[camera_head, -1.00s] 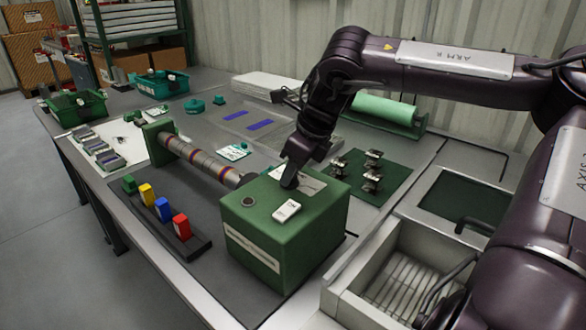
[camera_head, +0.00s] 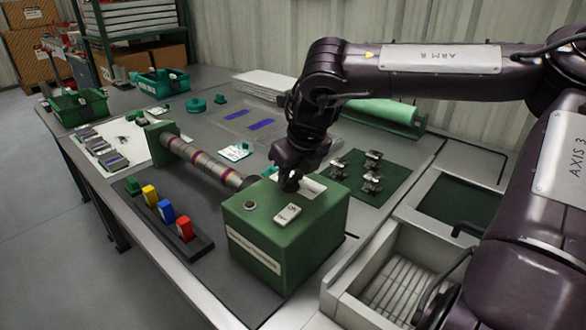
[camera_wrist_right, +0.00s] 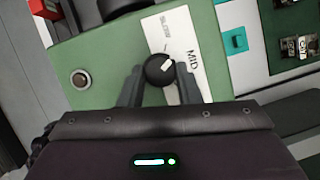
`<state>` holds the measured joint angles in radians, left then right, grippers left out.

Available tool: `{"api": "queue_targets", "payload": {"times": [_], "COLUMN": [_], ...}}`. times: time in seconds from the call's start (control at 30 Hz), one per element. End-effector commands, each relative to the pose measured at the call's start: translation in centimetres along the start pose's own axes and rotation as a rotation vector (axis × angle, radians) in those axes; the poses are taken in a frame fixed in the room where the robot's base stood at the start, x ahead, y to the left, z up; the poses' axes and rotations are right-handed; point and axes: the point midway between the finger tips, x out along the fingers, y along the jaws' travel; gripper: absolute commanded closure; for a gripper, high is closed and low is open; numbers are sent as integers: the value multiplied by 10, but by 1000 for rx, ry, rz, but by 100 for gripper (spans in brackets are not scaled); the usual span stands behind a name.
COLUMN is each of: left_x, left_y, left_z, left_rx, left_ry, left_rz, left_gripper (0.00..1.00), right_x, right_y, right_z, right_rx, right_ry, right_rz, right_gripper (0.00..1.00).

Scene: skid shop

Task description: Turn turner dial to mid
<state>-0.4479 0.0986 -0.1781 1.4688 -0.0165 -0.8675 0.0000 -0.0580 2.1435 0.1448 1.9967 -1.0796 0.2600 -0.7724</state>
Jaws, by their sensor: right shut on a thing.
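The turner (camera_head: 285,238) is a green box with a patterned roller reaching to the far left. Its black dial (camera_wrist_right: 158,70) sits on a white label (camera_wrist_right: 182,52) with the words SLOW and MID. The dial's white mark leans to the upper right, seemingly between the two words. My right gripper (camera_head: 290,184) reaches down to the box top. In the right wrist view its fingers (camera_wrist_right: 160,86) stand on either side of the dial, shut on it. In the head view the gripper hides the dial. My left gripper is out of view.
A white rocker switch (camera_head: 287,214) and a round button (camera_head: 249,205) are on the box top. Coloured blocks (camera_head: 165,211) stand in a dark rack left of it. A green mat (camera_head: 372,195) with small metal parts lies to the right, beyond a sink-like basin (camera_head: 395,275).

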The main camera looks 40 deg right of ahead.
Motion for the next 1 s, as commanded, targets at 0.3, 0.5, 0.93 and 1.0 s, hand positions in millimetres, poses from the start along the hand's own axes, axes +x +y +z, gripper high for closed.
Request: {"api": "queue_targets", "payload": {"times": [0.3,0.5,0.93,1.0], "left_x": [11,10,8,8], "left_y": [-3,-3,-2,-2], "left_z": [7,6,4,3], "left_rx": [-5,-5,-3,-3], "left_ry": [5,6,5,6], "left_rz": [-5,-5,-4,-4], "left_gripper": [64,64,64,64], "right_x": [0,1,1,1], "right_y": [2,4,4,4], "right_z": [0,0,1,1], "right_rx": [255,382,507,512], "right_ry": [8,12,15,15], "right_rz": [-111,-163,-211,-213], "right_gripper": [92,93,93,93]}}
